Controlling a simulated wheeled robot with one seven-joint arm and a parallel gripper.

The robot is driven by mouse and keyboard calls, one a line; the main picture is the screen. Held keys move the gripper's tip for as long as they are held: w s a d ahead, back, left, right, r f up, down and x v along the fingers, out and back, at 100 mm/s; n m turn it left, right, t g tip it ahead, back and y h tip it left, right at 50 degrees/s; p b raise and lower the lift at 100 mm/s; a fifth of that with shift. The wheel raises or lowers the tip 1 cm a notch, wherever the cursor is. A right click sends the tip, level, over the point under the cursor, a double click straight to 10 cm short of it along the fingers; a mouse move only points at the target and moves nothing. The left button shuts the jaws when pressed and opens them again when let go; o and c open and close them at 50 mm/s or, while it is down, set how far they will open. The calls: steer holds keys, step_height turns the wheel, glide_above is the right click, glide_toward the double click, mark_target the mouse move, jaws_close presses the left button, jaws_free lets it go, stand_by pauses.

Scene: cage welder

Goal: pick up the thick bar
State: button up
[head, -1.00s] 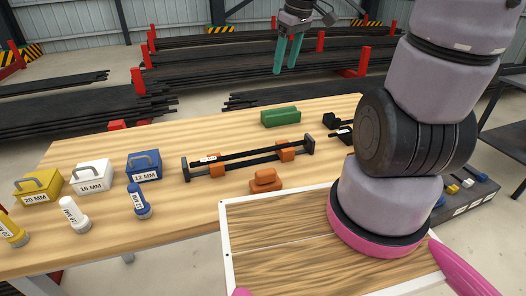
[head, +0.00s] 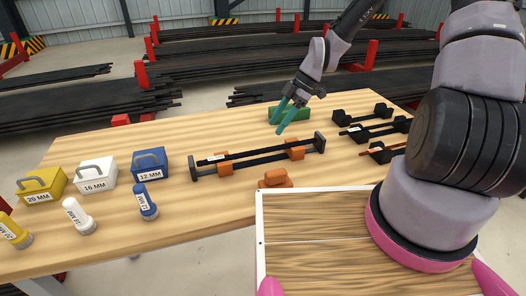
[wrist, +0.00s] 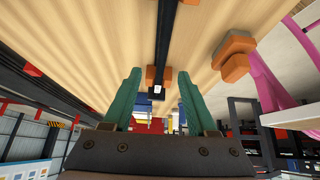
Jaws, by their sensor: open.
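A dark bar with a white label (head: 245,154) and a second dark bar (head: 255,161) lie close together across orange blocks, between two grey end posts on the wooden table. I cannot tell for sure which is the thick bar. My gripper (head: 278,129) has teal fingers, open and empty, pointing down above the table near the right half of these bars. In the wrist view a dark bar (wrist: 165,40) runs away between the open fingers (wrist: 158,74), with an orange block and a white tag near it. The exact gap from fingers to bar is unclear.
A green block (head: 303,114) lies behind my gripper. Black blocks holding short bars (head: 366,132) stand at the right. An orange piece (head: 275,178) lies in front. Yellow, white and blue weights (head: 151,163) stand at the left. A white-rimmed tray (head: 259,230) is nearest me.

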mark_target(262, 149)
steer(key=x, duration=0.8)
steer(key=shift+s+a+f, duration=0.1)
steer(key=shift+s+f, duration=0.15)
steer(key=shift+f, duration=0.1)
jaws_close()
steer(key=shift+r, duration=0.1)
stand_by(0.9)
